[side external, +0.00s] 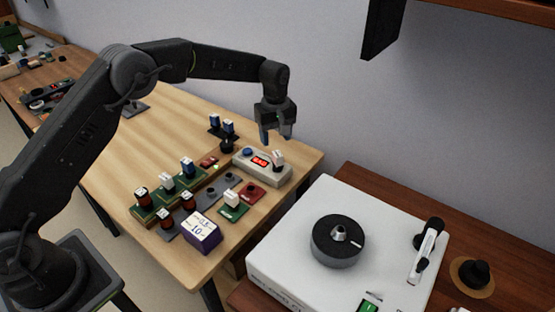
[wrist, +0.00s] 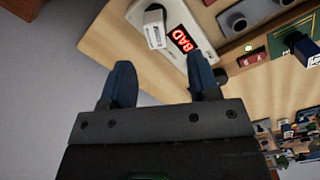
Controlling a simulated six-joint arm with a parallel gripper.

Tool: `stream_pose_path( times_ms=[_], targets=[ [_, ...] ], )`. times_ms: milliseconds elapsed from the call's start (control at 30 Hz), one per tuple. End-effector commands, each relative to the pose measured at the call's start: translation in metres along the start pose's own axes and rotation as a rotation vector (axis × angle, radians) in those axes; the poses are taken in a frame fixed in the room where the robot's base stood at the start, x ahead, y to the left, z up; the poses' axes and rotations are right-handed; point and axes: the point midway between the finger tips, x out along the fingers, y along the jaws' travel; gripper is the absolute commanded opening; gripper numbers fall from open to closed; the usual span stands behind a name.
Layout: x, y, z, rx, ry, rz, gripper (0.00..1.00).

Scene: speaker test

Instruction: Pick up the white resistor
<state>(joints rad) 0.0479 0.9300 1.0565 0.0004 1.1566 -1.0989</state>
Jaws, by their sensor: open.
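A white block-shaped component (side external: 278,157), which looks like a white resistor, stands at the right end of the grey tester (side external: 255,172). The tester's red display reads BAD. In the wrist view the white component (wrist: 155,28) is beside the display, beyond my fingertips. Another white block (side external: 232,198) sits on a green board at the front; I cannot tell which one the task names. My gripper (side external: 277,138) is open and empty, pointing down above the back of the tester. In the wrist view its two blue fingers (wrist: 162,80) are spread apart with nothing between them.
Several blue and dark red parts stand on boards to the left of the tester. A purple box (side external: 202,232) stands at the table's front edge. A white turntable-like device (side external: 290,248) is on the brown table at right. A dark shelf bracket (side external: 384,28) hangs above right.

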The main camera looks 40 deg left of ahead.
Motion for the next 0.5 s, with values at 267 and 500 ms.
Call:
stream_pose_path(
  times_ms=[267,500],
  targets=[
    [0.019,0.001,0.001,0.001,0.0,0.0,0.55],
    [0.05,0.004,0.007,0.001,-0.001,-0.003,0.55]
  ],
)
